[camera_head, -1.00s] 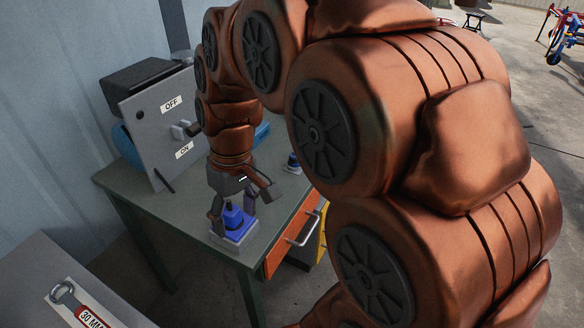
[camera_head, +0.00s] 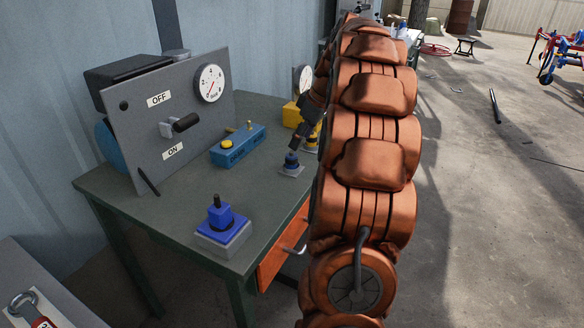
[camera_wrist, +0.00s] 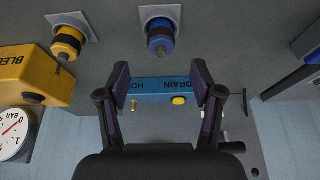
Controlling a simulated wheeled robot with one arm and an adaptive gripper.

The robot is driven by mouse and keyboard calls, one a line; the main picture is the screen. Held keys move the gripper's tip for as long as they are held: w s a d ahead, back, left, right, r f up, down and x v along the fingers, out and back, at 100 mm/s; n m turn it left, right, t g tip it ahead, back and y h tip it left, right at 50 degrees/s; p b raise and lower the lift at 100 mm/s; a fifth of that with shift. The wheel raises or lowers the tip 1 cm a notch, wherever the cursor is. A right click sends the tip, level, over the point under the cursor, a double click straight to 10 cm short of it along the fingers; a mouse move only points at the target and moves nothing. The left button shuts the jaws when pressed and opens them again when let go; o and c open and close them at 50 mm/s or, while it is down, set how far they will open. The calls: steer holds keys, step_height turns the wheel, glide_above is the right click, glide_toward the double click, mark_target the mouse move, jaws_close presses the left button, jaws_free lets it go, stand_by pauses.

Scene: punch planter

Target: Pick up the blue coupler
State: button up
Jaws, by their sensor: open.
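The blue coupler (camera_head: 291,161), a short blue cylinder with a dark band, stands upright on a small square plate on the green workbench (camera_head: 170,215). It also shows in the wrist view (camera_wrist: 160,42), at top centre beyond the fingertips. My gripper (camera_wrist: 160,72) is open and empty, its two fingers spread wide. In the head view my gripper (camera_head: 298,138) is close above the blue coupler, and the two do not clearly touch. My arm hides part of the bench behind it.
A blue block with a black stem (camera_head: 220,214) sits on a grey base at the bench front. A blue drain box (camera_head: 238,146), a grey ON/OFF panel (camera_head: 160,125) with a gauge, and a yellow box (camera_head: 292,114) stand behind. A yellow coupler (camera_wrist: 67,42) is beside the blue one.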

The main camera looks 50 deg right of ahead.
mark_target(291, 155)
steer(key=shift+x, duration=3.8)
steer(key=shift+w+a, duration=0.1)
steer(key=shift+a, duration=0.05)
steer(key=c, duration=1.2)
steer(key=shift+r, duration=0.15)
